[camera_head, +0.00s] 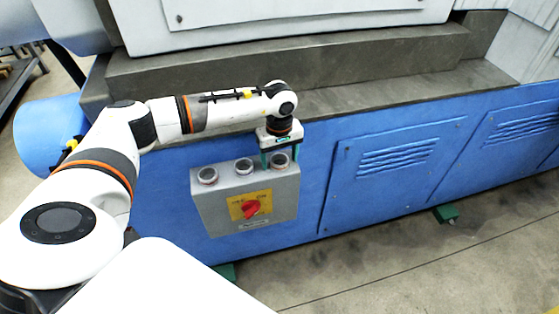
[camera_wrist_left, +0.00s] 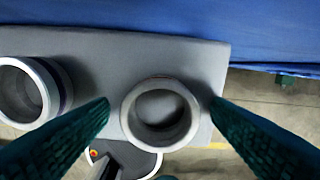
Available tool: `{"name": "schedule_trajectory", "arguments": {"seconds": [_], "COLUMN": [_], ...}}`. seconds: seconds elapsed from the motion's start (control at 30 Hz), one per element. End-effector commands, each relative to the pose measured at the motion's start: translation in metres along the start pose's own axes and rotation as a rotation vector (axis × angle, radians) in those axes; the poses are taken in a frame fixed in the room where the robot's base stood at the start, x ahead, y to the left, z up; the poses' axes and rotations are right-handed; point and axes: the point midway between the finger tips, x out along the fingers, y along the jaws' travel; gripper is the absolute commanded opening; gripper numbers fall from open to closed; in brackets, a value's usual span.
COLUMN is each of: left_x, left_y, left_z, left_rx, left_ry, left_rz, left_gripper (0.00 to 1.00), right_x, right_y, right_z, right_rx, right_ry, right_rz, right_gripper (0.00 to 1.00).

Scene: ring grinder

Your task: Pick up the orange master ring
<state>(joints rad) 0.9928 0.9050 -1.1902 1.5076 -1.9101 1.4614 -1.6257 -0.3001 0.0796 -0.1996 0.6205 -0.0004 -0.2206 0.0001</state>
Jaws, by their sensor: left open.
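Three grey ring-shaped pieces stand in a row on top of a grey control box (camera_head: 225,205): a left ring (camera_head: 208,175), a middle ring (camera_head: 243,165) and a right ring (camera_head: 280,160). None shows a clear orange colour, so I cannot tell which is the orange master ring. My left gripper (camera_head: 281,154) points down over the right ring, open. In the left wrist view its green fingers (camera_wrist_left: 160,108) stand apart on either side of that ring (camera_wrist_left: 133,112), with no clear contact. Another ring (camera_wrist_left: 50,88), with a dark blue band, sits to the left. My right gripper is out of view.
The box carries a red knob on a yellow plate (camera_head: 251,206) at its front. A blue machine base (camera_head: 385,165) with a grey stone-like ledge (camera_head: 360,92) stands behind it. Grey floor (camera_head: 400,265) lies open at the lower right.

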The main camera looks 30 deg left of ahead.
Motion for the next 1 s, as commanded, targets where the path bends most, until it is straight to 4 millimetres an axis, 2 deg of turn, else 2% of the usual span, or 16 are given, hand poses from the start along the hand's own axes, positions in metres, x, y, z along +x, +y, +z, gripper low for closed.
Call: {"name": "schedule_trajectory", "arguments": {"seconds": [0.1,0.4,0.63,0.73,1.0], "left_x": [0.0,-0.001,-0.002,-0.009,-0.061], "left_y": [0.0,0.0,0.0,-0.001,-0.001], "left_z": [0.0,0.0,0.0,0.001,0.001], "left_rx": [0.0,0.0,0.0,-0.001,0.0], "left_ry": [0.0,0.0,0.0,-0.001,-0.004], "left_rz": [0.0,0.0,-0.001,-0.004,-0.005], "left_gripper": [0.71,0.22,0.21,0.21,0.21], "right_x": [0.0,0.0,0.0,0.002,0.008], "right_y": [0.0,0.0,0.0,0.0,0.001], "right_z": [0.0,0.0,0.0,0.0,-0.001], "right_rx": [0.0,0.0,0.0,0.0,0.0], "right_ry": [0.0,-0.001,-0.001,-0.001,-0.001], "right_rz": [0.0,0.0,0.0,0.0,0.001], "right_gripper": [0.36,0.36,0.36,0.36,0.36]}}
